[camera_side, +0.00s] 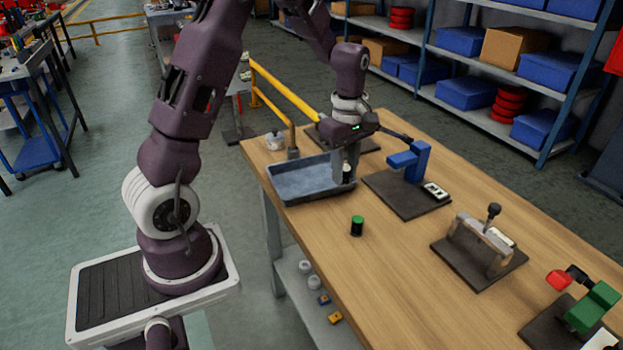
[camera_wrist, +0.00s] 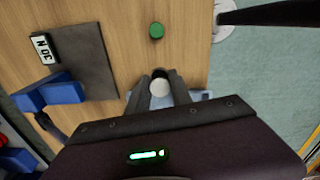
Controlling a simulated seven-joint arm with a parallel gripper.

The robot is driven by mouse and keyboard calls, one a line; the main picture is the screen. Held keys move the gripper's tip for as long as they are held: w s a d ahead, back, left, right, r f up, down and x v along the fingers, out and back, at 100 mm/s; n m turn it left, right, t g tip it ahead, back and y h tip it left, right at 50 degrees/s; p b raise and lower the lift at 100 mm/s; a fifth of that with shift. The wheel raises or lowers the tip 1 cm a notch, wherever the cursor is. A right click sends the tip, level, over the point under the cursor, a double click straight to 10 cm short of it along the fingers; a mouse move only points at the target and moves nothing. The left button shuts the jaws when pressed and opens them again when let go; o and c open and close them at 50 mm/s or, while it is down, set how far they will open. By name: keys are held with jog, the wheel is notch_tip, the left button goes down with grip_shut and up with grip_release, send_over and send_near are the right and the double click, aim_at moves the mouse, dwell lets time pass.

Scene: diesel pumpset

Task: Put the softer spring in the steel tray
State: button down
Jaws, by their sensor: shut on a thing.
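My gripper (camera_side: 346,172) points down at the right end of the steel tray (camera_side: 282,198). It is shut on a small dark cylinder with a white top (camera_side: 348,174), seen between the fingers; its white top also shows in the wrist view (camera_wrist: 160,88). I cannot tell whether it is over the tray or just beside its rim. A similar dark cylinder with a green top (camera_side: 357,226) stands upright on the bench, apart from the gripper; its green top shows in the wrist view (camera_wrist: 156,30). Coils are not discernible on either cylinder, nor which is softer.
A blue fixture (camera_side: 410,160) on a dark plate stands just right of the gripper. A clamp fixture (camera_side: 482,236) and a green and red device (camera_side: 592,306) stand farther right. A white pot (camera_side: 275,141) is behind the tray. The bench front around the green-topped cylinder is clear.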

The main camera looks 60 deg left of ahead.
jog(key=a+n, duration=0.7)
jog(key=n, duration=0.9)
send_over(310, 183)
jog(key=f, duration=0.2)
jog(key=shift+w+a+r, duration=0.1)
jog(key=shift+r, duration=0.05)
jog(key=shift+f, duration=3.65)
jog(key=shift+f, duration=0.35)
jog(key=c, duration=1.1)
grip_release()
